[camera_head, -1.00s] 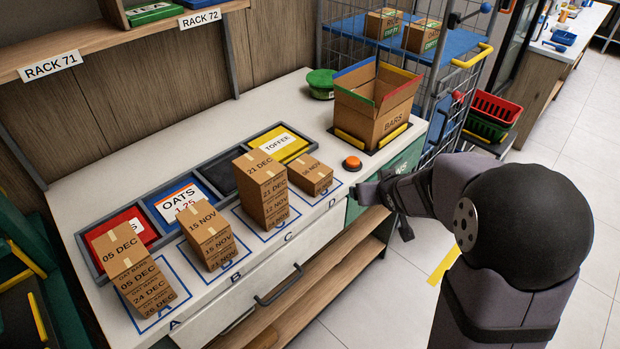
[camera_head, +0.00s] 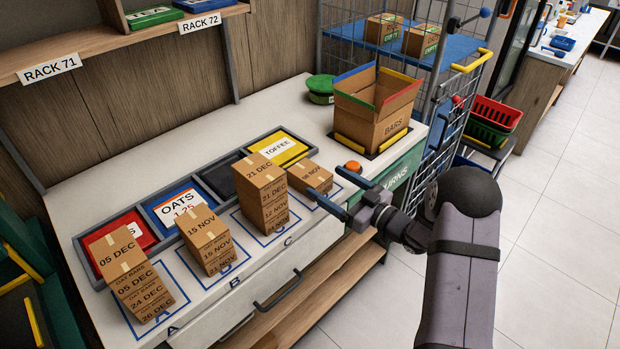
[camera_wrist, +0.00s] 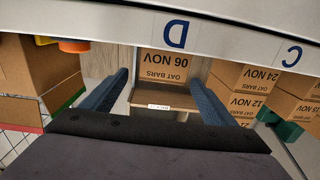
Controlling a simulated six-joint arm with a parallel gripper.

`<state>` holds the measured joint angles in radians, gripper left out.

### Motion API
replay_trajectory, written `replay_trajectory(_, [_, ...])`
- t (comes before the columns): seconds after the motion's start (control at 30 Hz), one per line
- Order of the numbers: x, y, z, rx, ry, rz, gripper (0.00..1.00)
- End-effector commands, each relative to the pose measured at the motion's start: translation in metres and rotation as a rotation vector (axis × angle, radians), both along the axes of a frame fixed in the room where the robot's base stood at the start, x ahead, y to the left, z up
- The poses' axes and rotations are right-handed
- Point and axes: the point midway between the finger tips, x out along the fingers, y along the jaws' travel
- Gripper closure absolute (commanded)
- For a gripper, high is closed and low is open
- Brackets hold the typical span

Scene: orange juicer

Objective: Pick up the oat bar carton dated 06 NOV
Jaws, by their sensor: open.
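The oat bar carton dated 06 NOV (camera_head: 310,177) sits alone at spot D on the white counter, right of the tall stack at C. In the wrist view the carton (camera_wrist: 163,65) shows its "06 NOV" and "OAT BARS" face, upside down, between my two fingers. My gripper (camera_head: 345,190) is open and empty. It is in front of and to the right of the carton, its fingers pointing towards it and apart from it. The left finger partly covers the front edge of spot D in the head view.
Carton stacks stand at A (camera_head: 140,285), B (camera_head: 208,240) and C (camera_head: 262,195). An orange button (camera_head: 353,166) lies right of the carton, behind my fingers. An open BARS box (camera_head: 372,120) stands at the counter's right end. A drawer front lies below the counter edge.

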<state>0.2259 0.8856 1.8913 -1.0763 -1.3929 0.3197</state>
Motion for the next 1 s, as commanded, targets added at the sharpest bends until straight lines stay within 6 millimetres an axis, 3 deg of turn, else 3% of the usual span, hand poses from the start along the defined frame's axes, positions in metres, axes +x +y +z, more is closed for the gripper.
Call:
replay_trajectory(0.53, [0.017,0.02,0.002,-0.001,0.0,0.0,0.2])
replay_trajectory(1.0, [0.046,0.056,0.002,-0.001,0.001,-0.001,0.2])
